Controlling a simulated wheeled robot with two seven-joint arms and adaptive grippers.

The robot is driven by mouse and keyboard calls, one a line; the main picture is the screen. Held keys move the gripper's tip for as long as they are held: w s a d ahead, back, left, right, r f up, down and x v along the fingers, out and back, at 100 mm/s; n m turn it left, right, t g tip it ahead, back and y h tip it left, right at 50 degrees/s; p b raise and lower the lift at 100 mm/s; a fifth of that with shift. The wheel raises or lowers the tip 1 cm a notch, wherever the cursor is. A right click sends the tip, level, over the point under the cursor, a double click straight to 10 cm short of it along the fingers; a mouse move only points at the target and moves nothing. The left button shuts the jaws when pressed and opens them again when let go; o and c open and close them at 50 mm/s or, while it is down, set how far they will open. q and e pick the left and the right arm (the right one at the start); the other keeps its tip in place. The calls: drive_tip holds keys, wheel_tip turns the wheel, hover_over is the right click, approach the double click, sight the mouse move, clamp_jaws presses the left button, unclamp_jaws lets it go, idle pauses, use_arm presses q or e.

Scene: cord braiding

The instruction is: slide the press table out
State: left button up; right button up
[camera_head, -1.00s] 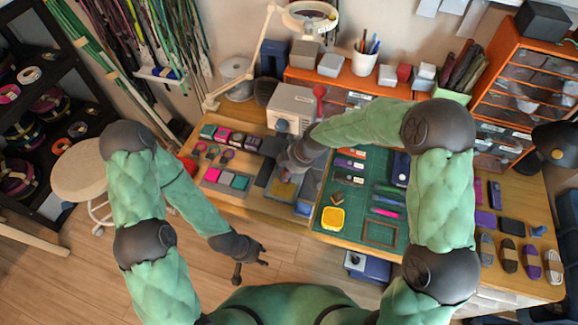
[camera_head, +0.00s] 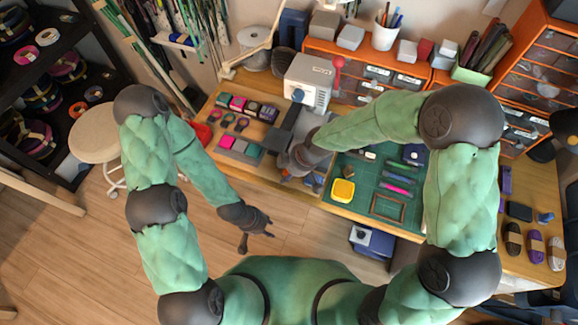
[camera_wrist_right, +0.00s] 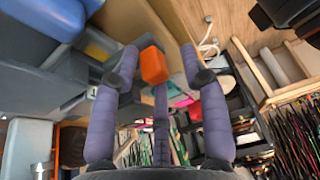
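The press (camera_head: 308,82) is a pale box with a red knob at the back of the workbench. Grey parts below it (camera_head: 306,124) run toward the front edge; my right arm hides much of them, so I cannot tell how far out the press table stands. My right gripper (camera_head: 287,173) is at the bench's front edge, in front of the press. In the right wrist view its purple fingers (camera_wrist_right: 160,62) stand apart on both sides of an orange handle (camera_wrist_right: 154,66), with a gap at the right. My left gripper (camera_head: 257,241) is open and empty over the floor.
A green mat (camera_head: 352,205) with a yellow piece (camera_head: 343,190) lies right of my right gripper. A blue box (camera_head: 372,240) sits below the front edge. A round stool (camera_head: 95,132) stands at the left.

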drive_tip(key=shift+w+d+r, duration=0.1)
drive_tip(key=shift+r, duration=0.45)
drive_tip(key=v, duration=1.1)
drive_tip(key=shift+s, duration=0.3)
